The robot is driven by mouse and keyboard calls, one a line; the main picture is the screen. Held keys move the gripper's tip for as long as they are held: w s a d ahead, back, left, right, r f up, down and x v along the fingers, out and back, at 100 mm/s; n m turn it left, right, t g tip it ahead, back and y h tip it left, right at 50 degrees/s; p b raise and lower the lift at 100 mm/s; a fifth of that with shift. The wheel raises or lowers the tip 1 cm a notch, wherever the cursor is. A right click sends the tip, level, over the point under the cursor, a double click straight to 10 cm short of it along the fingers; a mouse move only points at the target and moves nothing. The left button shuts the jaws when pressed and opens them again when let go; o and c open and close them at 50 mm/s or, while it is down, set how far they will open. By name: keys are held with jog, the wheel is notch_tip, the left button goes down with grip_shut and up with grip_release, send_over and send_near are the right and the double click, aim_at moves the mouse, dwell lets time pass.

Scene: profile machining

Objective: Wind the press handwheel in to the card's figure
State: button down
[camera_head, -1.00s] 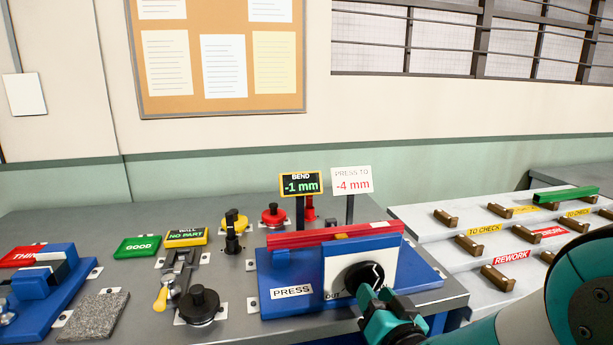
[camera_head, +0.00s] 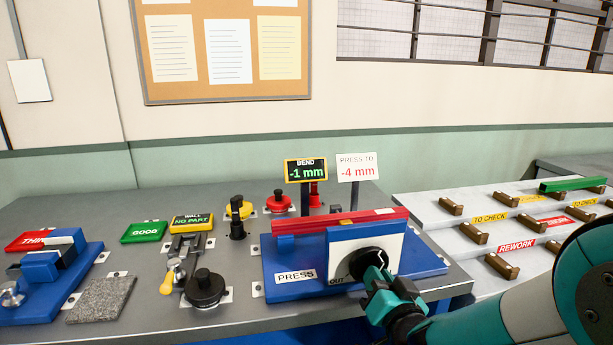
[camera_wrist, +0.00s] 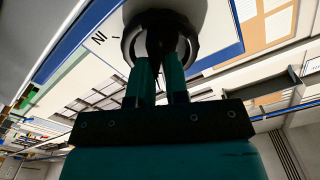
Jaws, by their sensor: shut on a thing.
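The blue press (camera_head: 310,290) stands on the grey bench with a red profile (camera_head: 340,221) lying along its top. Its black handwheel (camera_head: 367,263) sits on a white plate (camera_head: 395,245) marked OUT at the lower left. My gripper (camera_head: 378,278) is shut on the handwheel. In the wrist view my two fingers (camera_wrist: 160,75) close on the dark wheel (camera_wrist: 160,35), and IN shows on the plate beside it. The card (camera_head: 357,168) reads PRESS TO -4 mm. The BEND display (camera_head: 305,171) reads -1 mm.
A white stepped rack (camera_head: 500,235) with several brown rests and a green profile (camera_head: 572,184) stands at the right. At the left are a lever fixture (camera_head: 183,262), a black knob (camera_head: 205,287), a stone block (camera_head: 101,299) and a blue clamp (camera_head: 45,270).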

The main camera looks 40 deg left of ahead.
jog(key=shift+f+m+b, duration=0.15)
jog(key=shift+m+b, duration=1.35)
jog(key=shift+b, duration=0.5)
jog(key=shift+m+b, duration=0.5)
jog(key=c, duration=1)
grip_release()
